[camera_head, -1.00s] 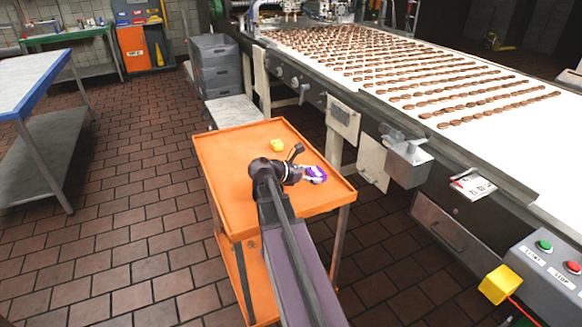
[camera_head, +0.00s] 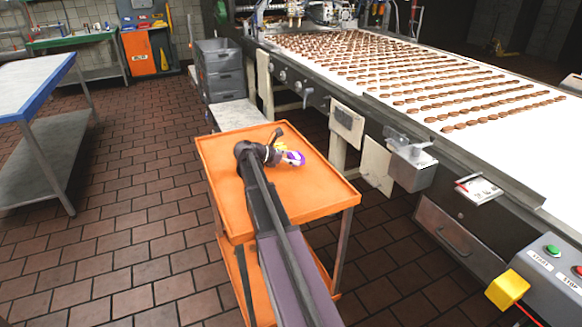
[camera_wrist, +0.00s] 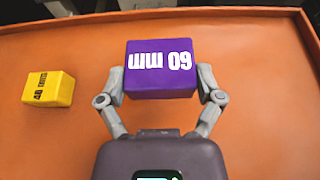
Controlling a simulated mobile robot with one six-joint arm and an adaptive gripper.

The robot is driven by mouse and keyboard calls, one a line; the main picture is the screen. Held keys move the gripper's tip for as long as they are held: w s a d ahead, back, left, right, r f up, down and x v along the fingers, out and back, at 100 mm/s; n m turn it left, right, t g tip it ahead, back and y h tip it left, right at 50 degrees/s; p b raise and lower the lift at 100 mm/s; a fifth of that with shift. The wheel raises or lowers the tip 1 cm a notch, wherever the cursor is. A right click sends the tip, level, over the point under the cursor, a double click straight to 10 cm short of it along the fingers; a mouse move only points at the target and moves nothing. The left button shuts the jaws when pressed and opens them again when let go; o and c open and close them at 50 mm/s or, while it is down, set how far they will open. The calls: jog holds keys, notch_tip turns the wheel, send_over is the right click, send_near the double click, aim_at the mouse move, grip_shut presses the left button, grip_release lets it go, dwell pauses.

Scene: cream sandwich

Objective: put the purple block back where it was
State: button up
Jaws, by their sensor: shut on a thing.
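The purple block (camera_wrist: 160,70), printed "60 mm", is between the two fingers of my gripper (camera_wrist: 161,88) in the wrist view. My gripper is shut on it. In the head view the purple block (camera_head: 294,158) shows at the end of my gripper (camera_head: 287,156), over the back half of the orange cart top. I cannot tell whether the block touches the cart or hangs just above it. The orange cart (camera_head: 310,195) fills most of the wrist view as a flat surface (camera_wrist: 250,130).
A smaller yellow block (camera_wrist: 48,88) sits left of the purple block in the wrist view; in the head view it is mostly hidden behind my gripper. The cart's right side is clear. A conveyor (camera_head: 480,150) with rows of biscuits runs along the right.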

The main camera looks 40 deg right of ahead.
aim_at(291, 171)
jog(key=shift+w, duration=0.35)
jog(key=shift+f, duration=0.1)
jog(key=shift+f+b, duration=1.75)
jog(key=shift+b, duration=0.05)
jog(key=shift+f, duration=0.15)
jog(key=o, duration=1)
jog(key=shift+r, duration=0.25)
